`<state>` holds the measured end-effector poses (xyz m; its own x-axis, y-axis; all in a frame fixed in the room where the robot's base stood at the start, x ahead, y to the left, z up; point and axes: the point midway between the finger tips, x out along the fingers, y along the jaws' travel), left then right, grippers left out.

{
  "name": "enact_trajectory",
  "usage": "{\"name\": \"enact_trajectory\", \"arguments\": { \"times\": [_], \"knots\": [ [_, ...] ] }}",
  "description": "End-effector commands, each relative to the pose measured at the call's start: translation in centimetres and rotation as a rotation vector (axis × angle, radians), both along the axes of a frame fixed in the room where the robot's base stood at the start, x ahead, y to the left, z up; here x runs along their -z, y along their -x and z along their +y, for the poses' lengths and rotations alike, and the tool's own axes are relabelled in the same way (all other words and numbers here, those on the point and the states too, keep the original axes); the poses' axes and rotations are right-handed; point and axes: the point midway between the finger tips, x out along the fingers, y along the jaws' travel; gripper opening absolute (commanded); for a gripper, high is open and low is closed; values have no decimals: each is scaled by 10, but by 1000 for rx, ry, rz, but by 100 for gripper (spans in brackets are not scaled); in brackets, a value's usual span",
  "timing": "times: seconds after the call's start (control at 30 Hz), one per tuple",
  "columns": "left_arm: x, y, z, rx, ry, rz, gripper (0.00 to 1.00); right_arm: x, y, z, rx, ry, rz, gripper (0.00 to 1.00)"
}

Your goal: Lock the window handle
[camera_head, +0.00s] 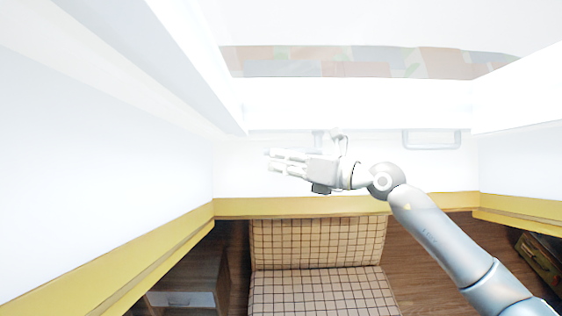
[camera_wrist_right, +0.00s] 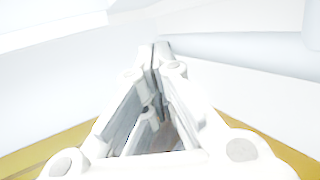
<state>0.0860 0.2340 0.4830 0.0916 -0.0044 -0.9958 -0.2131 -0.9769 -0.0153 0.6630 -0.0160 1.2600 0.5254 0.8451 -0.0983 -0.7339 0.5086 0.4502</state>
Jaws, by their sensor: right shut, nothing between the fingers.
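The window (camera_head: 350,62) fills the top of the head view, with a bright white frame and a pane showing pale coloured patches. A small pale grey fitting (camera_head: 318,137) shows on the lower frame just above my right gripper, partly hidden by it; I cannot tell for certain whether it is the handle or how it is turned. My right gripper (camera_head: 269,161) points left in front of the white wall below the window. In the right wrist view its fingertips (camera_wrist_right: 155,48) meet with nothing between them. My left gripper is out of view.
A grey rectangular bar (camera_head: 432,146) is on the white panel at right. Below is a yellow ledge (camera_head: 300,207), a checked seat (camera_head: 320,290) and a drawer cabinet (camera_head: 185,280) at lower left. White sloping walls close in on both sides.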

Motion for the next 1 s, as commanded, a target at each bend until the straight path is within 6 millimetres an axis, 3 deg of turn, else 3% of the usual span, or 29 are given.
{"name": "enact_trajectory", "arguments": {
  "times": [0.47,1.0],
  "knots": [
    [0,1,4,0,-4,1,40,0,4,-9,2,1,0,0],
    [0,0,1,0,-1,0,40,-10,57,-93,2,2,1,0]
  ]
}}
